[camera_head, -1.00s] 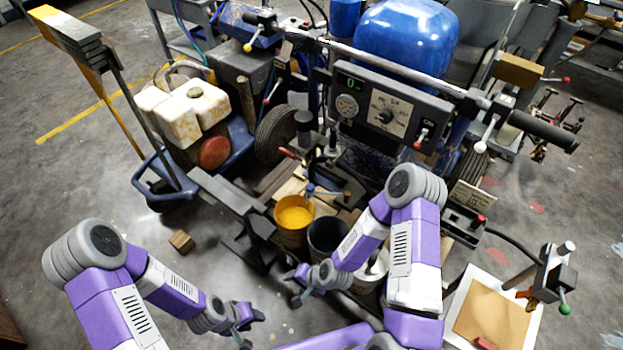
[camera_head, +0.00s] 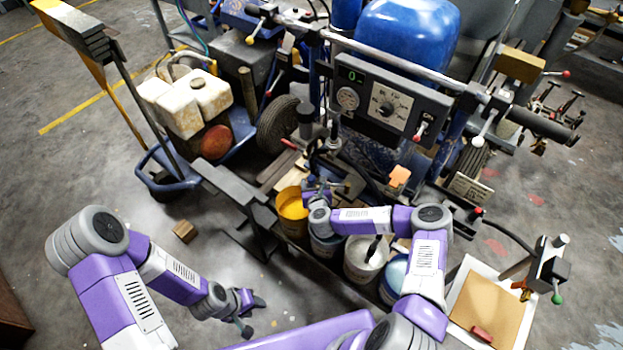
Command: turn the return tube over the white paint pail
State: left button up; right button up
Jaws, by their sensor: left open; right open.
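The white paint pail (camera_head: 352,268) stands in the row of pails at the machine's front, with a dark stick-like thing in it. The yellow pail (camera_head: 292,212) is to its left, and a dark grey pail (camera_head: 326,248) is between them. My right gripper (camera_head: 314,186) is open near the small tube fittings behind the yellow pail. The gripper and wrist hide most of the return tube, and I cannot tell whether they touch it. My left gripper (camera_head: 252,308) is open and empty, low over the floor at left of the pails.
A pail with light blue paint (camera_head: 394,272) stands right of the white one. The control box (camera_head: 388,108) and handlebar rise behind. A white board with a tan sheet (camera_head: 486,308) lies at right. A wooden block (camera_head: 185,231) is on clear floor at left.

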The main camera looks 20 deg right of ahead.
aim_at(312, 179)
jog(key=shift+b+x, duration=0.45)
jog(key=shift+x, duration=1.65)
grip_shut()
